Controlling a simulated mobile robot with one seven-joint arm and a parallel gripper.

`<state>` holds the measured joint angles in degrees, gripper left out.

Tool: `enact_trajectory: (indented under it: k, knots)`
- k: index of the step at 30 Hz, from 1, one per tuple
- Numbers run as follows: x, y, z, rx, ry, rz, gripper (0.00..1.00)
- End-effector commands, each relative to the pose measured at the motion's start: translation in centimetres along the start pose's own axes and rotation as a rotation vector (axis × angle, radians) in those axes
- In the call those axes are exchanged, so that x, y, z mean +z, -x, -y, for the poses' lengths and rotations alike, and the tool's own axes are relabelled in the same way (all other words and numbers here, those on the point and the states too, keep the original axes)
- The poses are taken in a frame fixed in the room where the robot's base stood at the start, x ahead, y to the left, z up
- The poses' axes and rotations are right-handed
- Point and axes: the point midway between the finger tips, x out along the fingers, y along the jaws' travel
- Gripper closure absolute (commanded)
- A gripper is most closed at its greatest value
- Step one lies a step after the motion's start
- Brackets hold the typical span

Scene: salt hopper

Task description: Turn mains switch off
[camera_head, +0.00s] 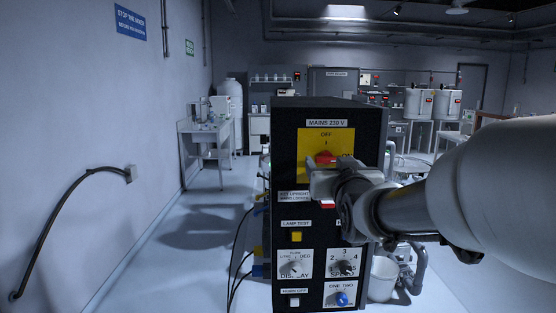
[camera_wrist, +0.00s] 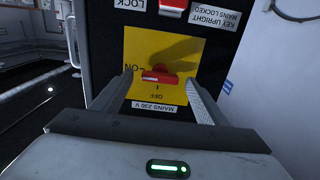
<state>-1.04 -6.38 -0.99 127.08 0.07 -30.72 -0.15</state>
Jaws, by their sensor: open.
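The mains switch is a red handle (camera_wrist: 158,77) on a yellow plate (camera_wrist: 170,50) in the wrist view, which shows the panel upside down. The handle lies about horizontal, in line with the ON mark at its left; the OFF mark is below it. In the head view the red handle (camera_head: 325,157) is partly hidden by my gripper, below the OFF mark on the yellow plate (camera_head: 342,146). My gripper (camera_wrist: 160,74) is open, with one finger on each side of the handle. I cannot tell whether either finger touches it.
The black control panel (camera_head: 282,160) also carries a yellow lamp test button (camera_head: 296,236), a speed knob (camera_head: 346,267) and a blue knob (camera_head: 342,299) below. A red key part (camera_wrist: 173,6) sits close to the yellow plate. Open floor (camera_head: 190,260) lies to the left.

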Motion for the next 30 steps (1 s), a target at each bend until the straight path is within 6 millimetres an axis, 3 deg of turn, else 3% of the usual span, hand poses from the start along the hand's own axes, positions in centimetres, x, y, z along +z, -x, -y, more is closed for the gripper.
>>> enact_trajectory:
  k: [4, 13, 21, 30]
  knots:
    - [0.01, -1.08, 0.01, 0.0, 0.0, 0.0, 0.33]
    - [0.03, -1.28, 0.01, 0.0, 0.0, 0.0, 0.33]
    - [0.04, -1.26, 0.02, 0.0, 0.0, 0.0, 0.74]
    - [0.23, -1.26, 0.03, 0.0, 0.039, 0.0, 0.74]
